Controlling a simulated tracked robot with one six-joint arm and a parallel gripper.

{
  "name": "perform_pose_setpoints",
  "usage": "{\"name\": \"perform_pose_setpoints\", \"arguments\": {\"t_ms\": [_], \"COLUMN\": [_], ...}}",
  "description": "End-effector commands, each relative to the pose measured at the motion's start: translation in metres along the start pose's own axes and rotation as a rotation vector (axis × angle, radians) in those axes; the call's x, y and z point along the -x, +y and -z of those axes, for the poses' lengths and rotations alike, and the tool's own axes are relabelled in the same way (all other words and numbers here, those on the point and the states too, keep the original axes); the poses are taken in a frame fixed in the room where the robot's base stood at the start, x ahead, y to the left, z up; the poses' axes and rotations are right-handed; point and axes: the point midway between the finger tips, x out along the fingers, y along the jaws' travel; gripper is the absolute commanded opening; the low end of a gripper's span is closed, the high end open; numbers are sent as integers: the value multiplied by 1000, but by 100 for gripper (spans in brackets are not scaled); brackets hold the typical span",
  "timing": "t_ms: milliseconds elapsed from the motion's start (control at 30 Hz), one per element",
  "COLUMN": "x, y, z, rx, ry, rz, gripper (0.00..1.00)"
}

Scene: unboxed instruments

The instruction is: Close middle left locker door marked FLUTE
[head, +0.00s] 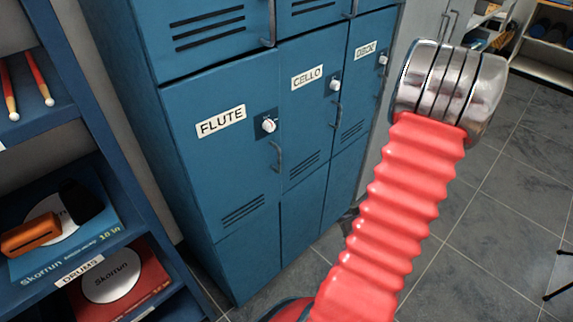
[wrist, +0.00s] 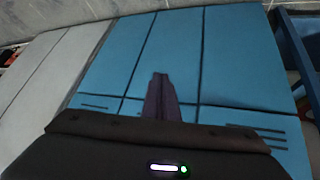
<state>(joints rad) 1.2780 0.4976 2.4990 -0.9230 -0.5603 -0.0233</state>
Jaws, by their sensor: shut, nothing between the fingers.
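The middle left locker door marked FLUTE (head: 230,165) is in the left-centre of the head view. It looks flush with the blue locker front, with its white knob (head: 268,125) and grey handle (head: 277,156) at its right side. My gripper (wrist: 160,80) shows in the wrist view as a dark shape, shut and empty, in front of the blue locker front. That view has the floor at the top. The vented lower part of the left column's door (wrist: 255,130) shows at right there; its label is hidden. My gripper is outside the head view.
Doors marked CELLO (head: 307,100) and DECK (head: 365,65) stand to the right and look shut. A blue shelf unit (head: 105,120) with boxes is close on the left. Grey tiled floor (head: 500,215) is open at right.

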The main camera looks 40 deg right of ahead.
Motion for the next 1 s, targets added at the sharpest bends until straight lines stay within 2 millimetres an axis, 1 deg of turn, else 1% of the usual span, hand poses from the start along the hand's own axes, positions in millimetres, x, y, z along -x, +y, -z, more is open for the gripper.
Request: {"name": "perform_pose_setpoints", "arguments": {"t_ms": [33,133,267,367,467,600,700,833,1000], "x": [-3,-5,0,10,26,54,73,88,92], "y": [-4,-15,-31,-44,-56,-69,-74,-76,-76], "z": [0,10,29,47,66,93,109,120,122], "rx": [-1,8,17,21,22,20,20,19,19], "ry": [45,156,312,437,568,747,848,921,939], "rz": [23,70,132,181,229,289,318,335,338], "gripper": [0,0,0,0,0,0,0,0,0]}}
